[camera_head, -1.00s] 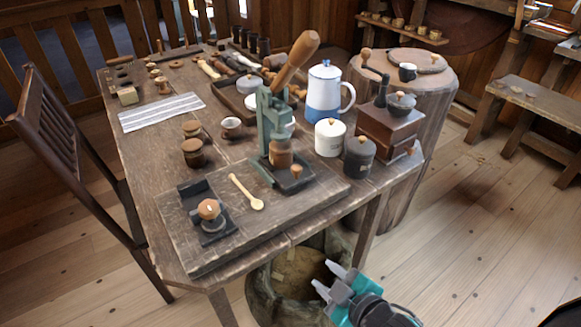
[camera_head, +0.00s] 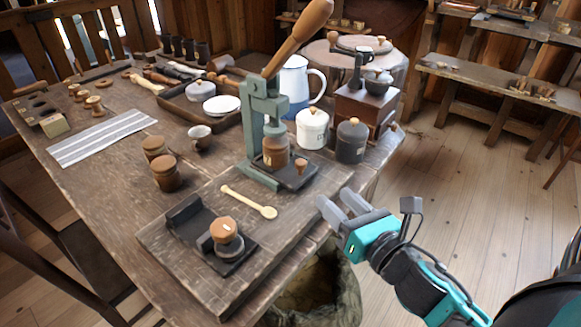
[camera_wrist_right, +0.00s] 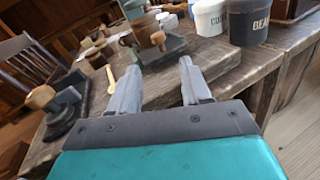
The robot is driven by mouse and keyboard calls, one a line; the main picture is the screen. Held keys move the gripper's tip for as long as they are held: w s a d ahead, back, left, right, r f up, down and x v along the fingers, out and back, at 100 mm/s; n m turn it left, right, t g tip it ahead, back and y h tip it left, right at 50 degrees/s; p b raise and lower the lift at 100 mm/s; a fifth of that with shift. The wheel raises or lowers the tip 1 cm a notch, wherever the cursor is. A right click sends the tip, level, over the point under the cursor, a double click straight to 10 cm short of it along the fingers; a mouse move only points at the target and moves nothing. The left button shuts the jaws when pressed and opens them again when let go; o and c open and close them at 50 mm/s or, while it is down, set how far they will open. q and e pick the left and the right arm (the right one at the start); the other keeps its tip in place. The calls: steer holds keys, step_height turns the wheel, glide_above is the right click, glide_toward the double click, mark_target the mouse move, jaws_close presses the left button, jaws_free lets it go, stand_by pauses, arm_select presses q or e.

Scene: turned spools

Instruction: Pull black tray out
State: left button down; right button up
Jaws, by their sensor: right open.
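A small black tray (camera_head: 297,175) sits on the base of the green lever press (camera_head: 262,130), under a brown jar-like part (camera_head: 275,150). My right gripper (camera_head: 335,198) is open and empty beside the table's right edge, apart from the tray. In the wrist view its two grey fingers (camera_wrist_right: 160,75) point towards the press. My left gripper is not in view.
Open floor lies right of the table.

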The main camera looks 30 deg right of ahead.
mark_target(301, 161)
steer(key=shift+n, duration=0.9)
steer(key=w, duration=1.3)
steer(key=shift+w+r, duration=0.1)
steer(key=shift+r, duration=0.25)
steer(key=shift+c, duration=0.4)
steer(key=c, duration=0.7)
steer(key=shift+r, duration=0.1)
jaws_close()
